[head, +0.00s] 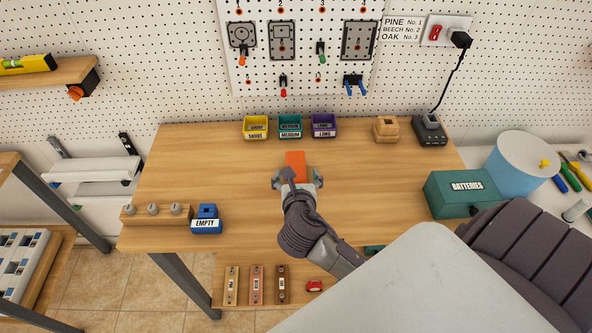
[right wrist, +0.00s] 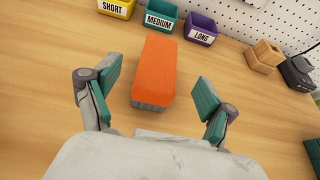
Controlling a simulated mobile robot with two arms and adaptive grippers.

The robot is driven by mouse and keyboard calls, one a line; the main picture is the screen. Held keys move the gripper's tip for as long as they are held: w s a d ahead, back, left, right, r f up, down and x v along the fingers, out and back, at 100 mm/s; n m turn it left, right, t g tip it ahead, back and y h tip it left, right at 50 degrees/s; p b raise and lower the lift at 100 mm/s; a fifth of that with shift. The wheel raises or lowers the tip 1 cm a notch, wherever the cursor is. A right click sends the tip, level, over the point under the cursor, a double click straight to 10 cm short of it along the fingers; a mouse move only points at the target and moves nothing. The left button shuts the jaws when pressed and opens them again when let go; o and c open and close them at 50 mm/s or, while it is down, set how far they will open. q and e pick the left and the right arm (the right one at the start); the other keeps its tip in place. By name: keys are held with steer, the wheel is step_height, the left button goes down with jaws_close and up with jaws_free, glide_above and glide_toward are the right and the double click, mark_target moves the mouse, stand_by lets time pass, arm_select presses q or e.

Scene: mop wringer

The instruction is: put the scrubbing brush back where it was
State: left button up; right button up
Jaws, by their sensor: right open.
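The scrubbing brush (right wrist: 155,68) is an orange block with grey bristles under its near end. It lies on the wooden workbench (head: 190,160), and it also shows in the head view (head: 295,158), partly hidden by my right gripper (head: 297,180). My right gripper is open, its two teal-padded fingers apart on either side of the brush's near end in the right wrist view, with space between each pad and the brush. I cannot tell its exact height over the bench. My left gripper is not in view.
Yellow SHORT (head: 256,127), teal MEDIUM (head: 290,127) and purple LONG (head: 323,127) bins stand behind the brush. A green BATTERIES box (head: 465,194) is at right. A blue EMPTY bin (head: 207,221) and a wooden block with knobs (head: 150,215) are at left.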

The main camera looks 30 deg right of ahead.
mark_target(296, 165)
steer(key=shift+p+x, duration=0.45)
steer(key=shift+x, duration=2.7)
steer(key=shift+a, duration=0.1)
steer(key=shift+c, duration=0.3)
steer(key=c, duration=1.4)
